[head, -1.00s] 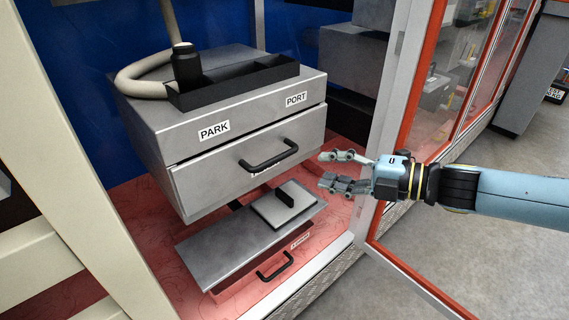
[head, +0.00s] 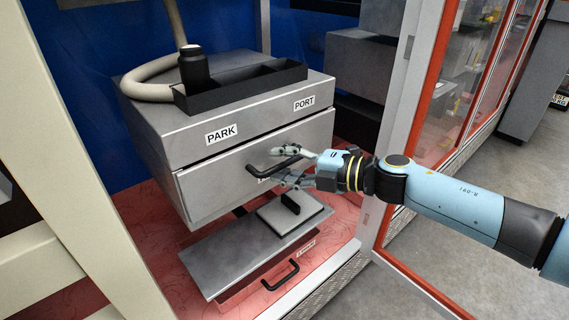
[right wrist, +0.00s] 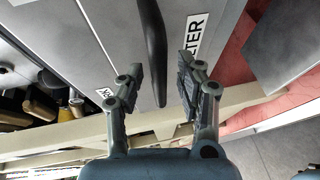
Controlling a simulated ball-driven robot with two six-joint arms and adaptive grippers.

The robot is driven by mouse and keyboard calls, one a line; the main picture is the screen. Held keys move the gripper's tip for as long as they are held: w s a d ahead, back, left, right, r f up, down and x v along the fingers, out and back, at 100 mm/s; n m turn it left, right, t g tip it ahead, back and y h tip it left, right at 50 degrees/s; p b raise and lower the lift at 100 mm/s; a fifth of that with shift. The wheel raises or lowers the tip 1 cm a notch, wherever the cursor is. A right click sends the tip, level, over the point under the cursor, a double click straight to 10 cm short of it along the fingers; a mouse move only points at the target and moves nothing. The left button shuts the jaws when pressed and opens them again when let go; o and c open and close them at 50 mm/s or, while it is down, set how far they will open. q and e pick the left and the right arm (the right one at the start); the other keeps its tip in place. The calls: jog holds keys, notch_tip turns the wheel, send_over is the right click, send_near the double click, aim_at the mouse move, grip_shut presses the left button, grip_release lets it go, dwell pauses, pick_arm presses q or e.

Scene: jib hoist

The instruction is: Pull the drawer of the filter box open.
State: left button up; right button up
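The filter box is a grey cabinet (head: 160,128) with PARK and PORT labels on its upper front. Its drawer front (head: 215,188) lies below them and looks shut. A black bar handle (head: 260,173) is on the drawer front, partly hidden by my right gripper (head: 280,166). That gripper is open, with one finger above and one below the handle. In the right wrist view, the handle (right wrist: 154,45) lies between the open fingers (right wrist: 158,75), with visible gaps on both sides. A label ending in "LTER" (right wrist: 195,36) shows beside the handle. My left gripper is not in view.
A lower grey lid (head: 238,250) with a raised plate and a black grip sits beneath the drawer, above a second black handle (head: 281,276). A red-framed glass door (head: 440,110) stands open at the right. A pale post (head: 75,150) stands at the left.

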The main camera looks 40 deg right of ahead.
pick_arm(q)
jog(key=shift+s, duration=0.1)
pick_arm(e)
grip_shut()
dwell(0.3)
